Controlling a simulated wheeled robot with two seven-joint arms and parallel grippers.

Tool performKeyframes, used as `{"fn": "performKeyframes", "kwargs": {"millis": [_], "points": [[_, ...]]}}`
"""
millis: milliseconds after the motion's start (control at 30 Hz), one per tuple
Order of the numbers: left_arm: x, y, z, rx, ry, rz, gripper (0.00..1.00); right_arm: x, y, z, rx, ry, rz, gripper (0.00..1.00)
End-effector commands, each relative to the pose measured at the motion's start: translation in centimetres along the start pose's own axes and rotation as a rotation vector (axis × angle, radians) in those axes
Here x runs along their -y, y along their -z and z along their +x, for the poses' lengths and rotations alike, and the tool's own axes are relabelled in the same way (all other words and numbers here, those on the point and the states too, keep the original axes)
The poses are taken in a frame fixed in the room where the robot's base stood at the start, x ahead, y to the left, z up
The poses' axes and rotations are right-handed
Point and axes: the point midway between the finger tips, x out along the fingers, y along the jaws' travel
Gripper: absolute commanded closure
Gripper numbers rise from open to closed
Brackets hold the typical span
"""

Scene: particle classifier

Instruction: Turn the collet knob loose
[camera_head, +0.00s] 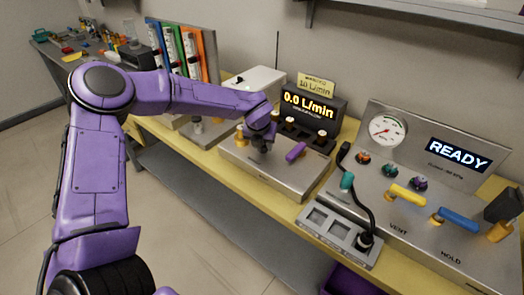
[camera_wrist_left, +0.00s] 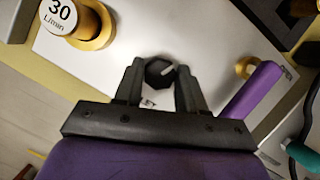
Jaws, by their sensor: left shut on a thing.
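The collet knob (camera_wrist_left: 160,72) is dark and many-sided with a white mark on its top, seen in the left wrist view. It sits on the pale metal panel (camera_wrist_left: 112,62). My left gripper (camera_wrist_left: 160,80) has one finger on each side of the knob and is shut on it. In the head view my left gripper (camera_head: 262,147) reaches down onto the metal box (camera_head: 285,181), beside a purple lever (camera_head: 296,152). There the gripper hides the knob. The purple lever (camera_wrist_left: 251,90) is right of the fingers in the wrist view. My right gripper is not in view.
A display reading 0.0 L/min (camera_head: 307,107) stands behind the box. A brass fitting marked 30 L/min (camera_wrist_left: 85,22) is near the gripper. To the right is a console with a gauge (camera_head: 388,130), a READY screen (camera_head: 458,155) and yellow and blue levers.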

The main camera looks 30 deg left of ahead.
Motion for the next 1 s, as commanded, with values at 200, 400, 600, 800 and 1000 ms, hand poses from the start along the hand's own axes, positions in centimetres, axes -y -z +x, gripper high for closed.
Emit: {"fn": "performKeyframes", "kwargs": {"millis": [200,400,600,800,1000], "points": [[0.2,0.2,0.5,0.000,-0.079,-0.190,0.91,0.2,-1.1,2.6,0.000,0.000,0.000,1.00],[0.3,0.2,0.5,-0.001,-0.152,-0.366,0.91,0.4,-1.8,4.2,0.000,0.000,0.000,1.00],[0.4,0.1,0.5,-0.002,-0.225,-0.543,0.91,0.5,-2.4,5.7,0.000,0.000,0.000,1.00],[0.5,0.0,0.5,-0.002,-0.298,-0.719,0.91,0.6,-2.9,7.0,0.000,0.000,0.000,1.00],[0.6,0.0,0.5,-0.003,-0.371,-0.893,0.91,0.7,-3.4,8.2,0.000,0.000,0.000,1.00]]}}
